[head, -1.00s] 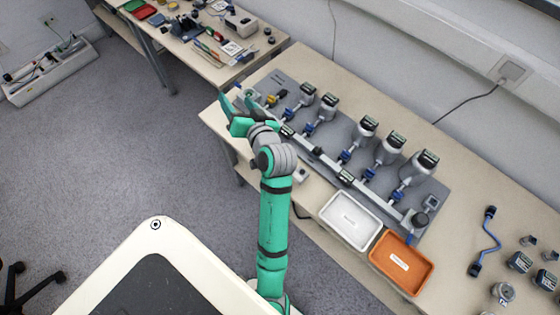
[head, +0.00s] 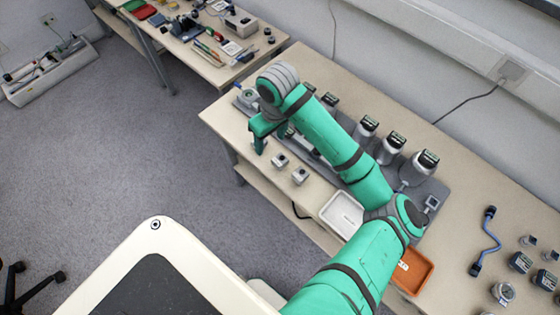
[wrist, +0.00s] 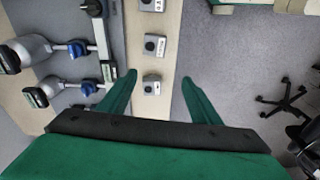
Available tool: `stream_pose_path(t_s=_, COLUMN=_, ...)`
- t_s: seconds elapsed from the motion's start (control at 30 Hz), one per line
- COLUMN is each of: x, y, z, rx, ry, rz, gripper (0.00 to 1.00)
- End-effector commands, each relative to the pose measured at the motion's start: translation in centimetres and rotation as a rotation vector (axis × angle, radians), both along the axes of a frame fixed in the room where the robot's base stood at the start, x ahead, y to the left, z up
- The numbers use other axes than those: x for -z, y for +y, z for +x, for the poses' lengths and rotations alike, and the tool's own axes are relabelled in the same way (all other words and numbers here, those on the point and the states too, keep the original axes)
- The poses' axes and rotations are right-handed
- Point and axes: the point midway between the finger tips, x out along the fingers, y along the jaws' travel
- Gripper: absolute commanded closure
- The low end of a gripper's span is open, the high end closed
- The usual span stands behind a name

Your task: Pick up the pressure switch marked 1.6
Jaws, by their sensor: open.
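Small grey box-shaped switches with dark round faces stand in a row along the bench's front edge. In the wrist view there is a far one (wrist: 152,5), a middle one (wrist: 154,44) and a near one (wrist: 151,85). Their markings are too small to read, so I cannot tell which is 1.6. In the head view two show, a left one (head: 279,160) and a right one (head: 299,175). My gripper (head: 268,140) is open and empty, pointing down above the bench at the left end of the row. In the wrist view the near switch lies between its fingertips (wrist: 158,79).
Behind the switches, a grey board carries a pipe manifold with blue valves and several gauge-topped canisters (head: 390,147). A white tray (head: 330,222) and an orange tray (head: 425,275) stand to the right, partly under my arm. Open floor (head: 130,150) lies left of the bench.

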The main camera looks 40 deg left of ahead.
Motion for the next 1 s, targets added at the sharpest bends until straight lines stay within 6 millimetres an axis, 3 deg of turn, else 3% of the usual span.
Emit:
stream_pose_path(t_s=0.1, x=-0.1, y=-1.9, z=0.7, rx=-0.009, ry=-0.013, rz=-0.079, gripper=0.42)
stream_pose_path(t_s=0.2, x=0.2, y=-2.6, z=1.0, rx=-0.010, ry=-0.016, rz=-0.107, gripper=0.42)
stream_pose_path(t_s=0.5, x=4.3, y=-2.8, z=1.0, rx=-0.010, ry=-0.015, rz=-0.112, gripper=0.42)
stream_pose_path(t_s=0.77, x=6.1, y=-2.8, z=0.9, rx=-0.010, ry=-0.015, rz=-0.110, gripper=0.42)
stream_pose_path(t_s=1.0, x=9.3, y=-3.0, z=0.8, rx=-0.010, ry=-0.015, rz=-0.110, gripper=0.42)
